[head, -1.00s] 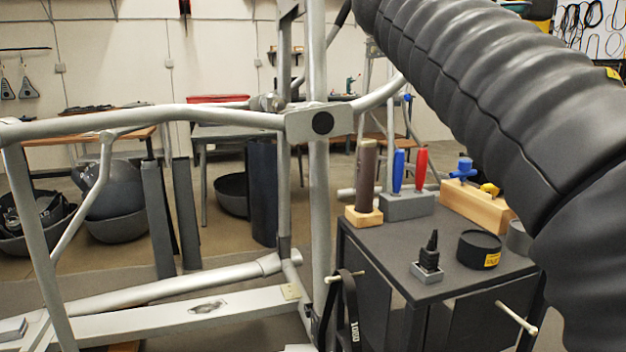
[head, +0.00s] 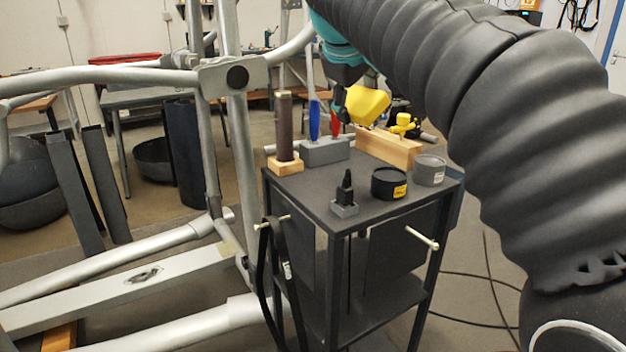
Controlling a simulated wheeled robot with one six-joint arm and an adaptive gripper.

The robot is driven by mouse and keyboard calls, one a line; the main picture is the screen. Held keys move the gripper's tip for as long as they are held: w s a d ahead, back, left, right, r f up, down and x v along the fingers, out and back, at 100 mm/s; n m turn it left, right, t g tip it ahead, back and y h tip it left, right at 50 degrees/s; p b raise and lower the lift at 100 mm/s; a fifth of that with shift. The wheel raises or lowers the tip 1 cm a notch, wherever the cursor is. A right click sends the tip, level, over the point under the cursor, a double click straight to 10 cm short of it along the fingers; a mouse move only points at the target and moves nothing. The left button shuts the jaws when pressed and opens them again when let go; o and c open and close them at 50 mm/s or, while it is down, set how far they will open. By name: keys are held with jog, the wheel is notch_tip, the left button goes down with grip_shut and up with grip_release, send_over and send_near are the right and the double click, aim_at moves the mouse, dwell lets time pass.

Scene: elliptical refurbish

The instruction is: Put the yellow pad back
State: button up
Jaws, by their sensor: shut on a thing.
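The yellow pad (head: 368,106) is held up in my gripper (head: 347,104), above the back of the black cart top (head: 300,188). My gripper is shut on it, though the fingers are small and partly hidden. The pad appears in front of or above the left part of a wooden block (head: 388,149). A yellow knob-like piece (head: 404,123) stands on the block's right part. Whether the pad touches the block cannot be told.
A grey holder (head: 324,152) with blue and red handles stands left of the block. A brown roller (head: 284,128), a black tin (head: 389,184), a grey tin (head: 430,170) and a small black tool (head: 346,188) share the cart top. A metal frame (head: 240,150) stands left.

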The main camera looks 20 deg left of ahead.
aim_at(359, 120)
jog(key=f+g+y, duration=0.1)
jog(key=s+f+m+g+y, duration=0.1)
jog(key=f+g, duration=0.1)
jog(key=s+f+g, duration=0.1)
jog(key=f, duration=0.1)
jog(key=shift+s+d+f+y+p, duration=0.1)
jog(key=shift+s+d+y+p, duration=0.1)
jog(key=shift+d+y+p, duration=0.15)
jog(key=shift+s+a+f+m+g+y, duration=0.25)
jog(key=shift+s+f+m+g+y, duration=0.15)
jog(key=shift+s+g, duration=0.2)
jog(key=shift+w+a+f, duration=0.1)
jog(key=shift+a, duration=0.1)
jog(key=w+a+f, duration=0.2)
jog(key=a, duration=0.1)
jog(key=w+a+f, duration=0.4)
jog(key=w+a, duration=0.1)
jog(key=shift+a+f+p, duration=0.35)
jog(key=shift+f+p, duration=0.05)
jog(key=shift+f+b, duration=0.45)
jog(key=shift+f, duration=1.5)
jog(key=o, duration=1.1)
jog(key=shift+f, duration=0.1)
jog(key=shift+c, duration=0.2)
